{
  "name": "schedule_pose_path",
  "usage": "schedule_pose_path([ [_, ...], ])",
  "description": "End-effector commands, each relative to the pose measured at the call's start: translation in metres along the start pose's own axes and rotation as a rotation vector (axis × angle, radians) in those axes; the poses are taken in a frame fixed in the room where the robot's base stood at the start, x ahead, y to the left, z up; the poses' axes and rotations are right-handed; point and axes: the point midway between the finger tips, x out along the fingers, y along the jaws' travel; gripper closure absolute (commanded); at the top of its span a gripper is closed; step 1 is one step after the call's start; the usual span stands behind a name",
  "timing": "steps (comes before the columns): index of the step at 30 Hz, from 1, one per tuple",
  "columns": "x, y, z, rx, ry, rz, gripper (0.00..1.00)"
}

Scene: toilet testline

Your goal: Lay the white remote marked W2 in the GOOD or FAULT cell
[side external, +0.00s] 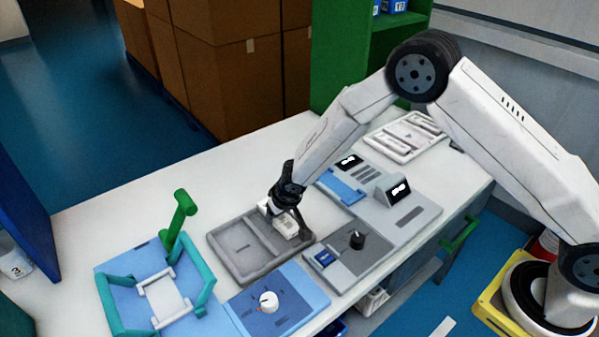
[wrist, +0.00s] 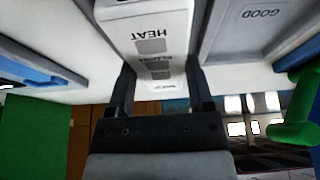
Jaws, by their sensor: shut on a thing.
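My gripper (side external: 284,207) is shut on a white remote (side external: 286,226), which hangs down below the fingers. In the wrist view the remote (wrist: 150,42) lies between my two fingers (wrist: 160,80), with HEAT and other print on its face; a W2 mark cannot be read. The grey two-cell tray (side external: 222,262) is on the white table. The remote is over or in its right-hand cell; I cannot tell whether it touches the floor. The GOOD cell (wrist: 240,30) shows right of the remote in the wrist view. The FAULT label is not visible.
A teal clamp fixture (side external: 116,300) with a green handle (side external: 179,220) is left of the tray. A blue panel with a white knob (side external: 268,301) is in front. A black-knob panel (side external: 345,268) and small displays (side external: 392,190) are right. A white tray (side external: 383,149) stands behind.

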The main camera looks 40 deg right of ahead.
Motion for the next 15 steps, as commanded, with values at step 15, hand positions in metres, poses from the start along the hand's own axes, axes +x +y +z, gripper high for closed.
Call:
schedule_pose_path([
  [15,0.035,-0.001,0.009,0.0,0.0,0.0,0.97],
])
